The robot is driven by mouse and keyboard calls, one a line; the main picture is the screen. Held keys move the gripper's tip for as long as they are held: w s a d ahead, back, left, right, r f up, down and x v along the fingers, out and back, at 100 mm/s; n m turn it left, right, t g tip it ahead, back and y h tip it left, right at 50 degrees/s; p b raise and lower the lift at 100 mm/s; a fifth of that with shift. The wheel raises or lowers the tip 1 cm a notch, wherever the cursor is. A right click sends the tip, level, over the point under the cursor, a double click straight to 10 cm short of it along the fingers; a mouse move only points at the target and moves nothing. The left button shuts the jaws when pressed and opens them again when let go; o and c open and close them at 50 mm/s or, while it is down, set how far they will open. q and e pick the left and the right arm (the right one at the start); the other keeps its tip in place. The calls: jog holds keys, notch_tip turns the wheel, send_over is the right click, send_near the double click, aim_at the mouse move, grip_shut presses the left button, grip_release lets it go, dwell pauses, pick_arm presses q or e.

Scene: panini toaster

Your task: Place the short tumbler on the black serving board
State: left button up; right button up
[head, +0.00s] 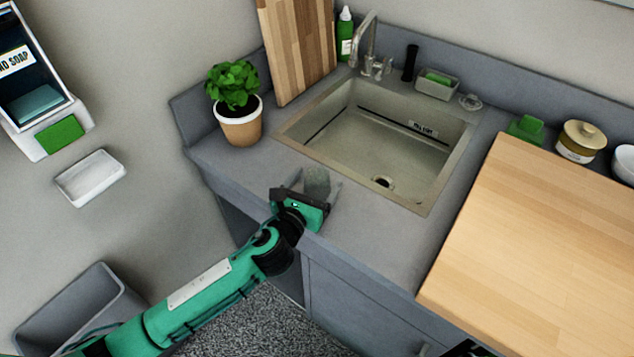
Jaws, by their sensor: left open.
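A short grey tumbler (317,182) stands on the grey counter in front of the sink, near the counter's front left part. My left gripper (318,190) reaches it from the front, with its open fingers on either side of the tumbler. The gripper body hides the tumbler's lower part, and I cannot tell whether the fingers touch it. I see no black serving board in this view. My right gripper cannot be made out; only a small dark shape shows at the bottom edge.
A potted plant (239,120) stands left of the sink (345,135), and a cutting board (283,40) leans behind. A large light wooden top (540,240) fills the right. Near its back are a green item (526,130), a lidded jar (577,142) and a white bowl (625,163).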

pick_arm(q)
jog(key=shift+w+d+f, duration=0.1)
jog(key=shift+w+d, duration=0.2)
jog(key=shift+w, duration=0.35)
jog(key=c, duration=1.3)
jog(key=shift+o, duration=0.2)
